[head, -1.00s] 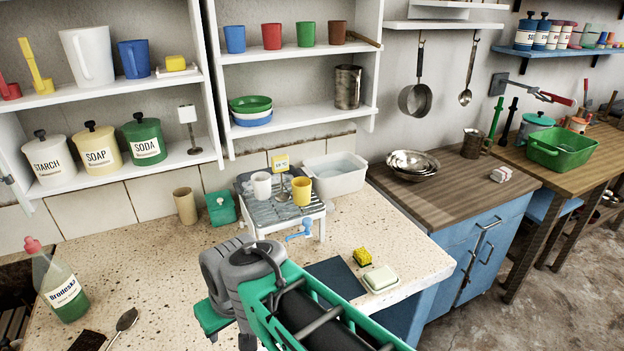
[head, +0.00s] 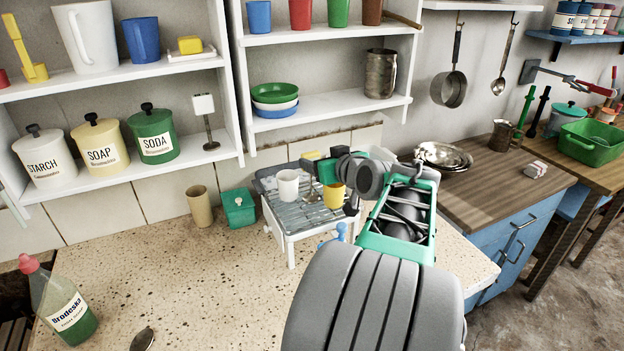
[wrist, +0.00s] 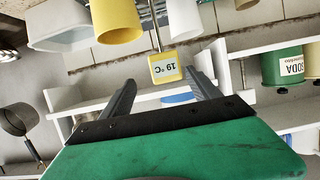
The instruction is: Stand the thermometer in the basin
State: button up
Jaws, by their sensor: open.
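The thermometer, with a yellow square head reading 19 °C (wrist: 165,68) and a thin stem, stands among the cups on the drying rack. In the head view its yellow head (head: 311,156) is partly covered by my gripper. In the wrist view, which is upside down, my gripper (wrist: 160,72) is open, with the thermometer's head between its fingertips; I cannot tell whether they touch it. The basin, a white rectangular tub (wrist: 60,25), shows at the upper left of the wrist view.
A white cup (head: 288,186) and a yellow cup (head: 334,196) stand close to the thermometer on the rack (head: 292,225). A green box (head: 239,208) and a tan beaker (head: 200,206) are left of it. Shelves (head: 330,105) hang above. The counter's front is mostly clear.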

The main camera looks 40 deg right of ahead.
aim_at(313, 159)
jog(key=w, duration=0.1)
jog(key=w+f, duration=0.1)
jog(key=w, duration=0.1)
jog(key=shift+w+a+f, duration=0.1)
jog(key=shift+w, duration=0.15)
jog(key=shift+s, duration=0.15)
jog(key=c, duration=0.3)
grip_shut()
